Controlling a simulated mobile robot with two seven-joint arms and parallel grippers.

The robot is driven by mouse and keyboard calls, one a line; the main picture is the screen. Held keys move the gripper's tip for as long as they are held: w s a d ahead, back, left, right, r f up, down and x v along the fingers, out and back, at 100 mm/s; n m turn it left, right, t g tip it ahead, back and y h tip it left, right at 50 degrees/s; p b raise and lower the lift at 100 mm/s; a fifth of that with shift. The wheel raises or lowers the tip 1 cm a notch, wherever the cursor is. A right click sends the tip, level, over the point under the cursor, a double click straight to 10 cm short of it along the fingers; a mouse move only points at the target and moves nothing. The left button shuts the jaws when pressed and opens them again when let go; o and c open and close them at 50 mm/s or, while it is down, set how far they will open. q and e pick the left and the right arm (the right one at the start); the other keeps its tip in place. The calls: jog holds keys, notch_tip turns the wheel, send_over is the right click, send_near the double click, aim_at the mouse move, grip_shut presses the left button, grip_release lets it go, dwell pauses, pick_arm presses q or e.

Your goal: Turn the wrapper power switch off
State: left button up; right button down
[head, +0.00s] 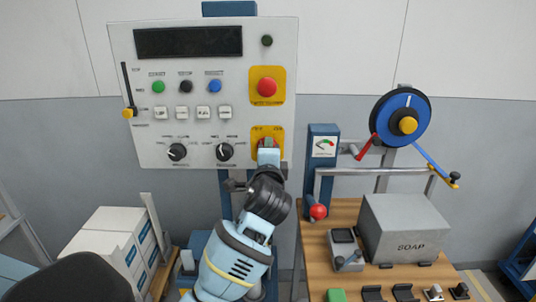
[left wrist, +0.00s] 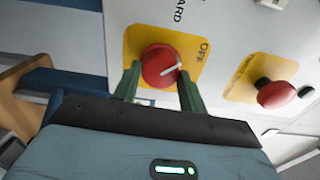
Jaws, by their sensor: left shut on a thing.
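The power switch is a red round knob (left wrist: 158,62) on a yellow plate (left wrist: 133,38) low on the right of the control panel (head: 205,55). The word OFF is printed on the plate, and a white line on the knob points roughly to that side, a little below the word in the left wrist view. My left gripper (head: 267,146) is shut on the knob, one green finger on each side, as the left wrist view (left wrist: 159,72) shows. In the head view the gripper covers most of the switch. Other lettering is hidden. My right gripper is not in view.
A red emergency button (head: 267,87) on a yellow plate sits just above the switch. Two black dials (head: 224,152) are left of it. Right of the panel stand a blue gauge post (head: 323,150), a crank wheel (head: 400,122) and a wooden table (head: 315,255) with a grey soap box (head: 408,228).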

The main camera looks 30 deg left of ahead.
pick_arm(q)
jog(key=shift+n, duration=0.3)
dwell(0.4)
jog(key=o, duration=1)
jog(key=shift+s+d, duration=0.1)
jog(key=v, duration=0.7)
jog(key=shift+s+d, duration=0.15)
jog(key=shift+s, duration=0.15)
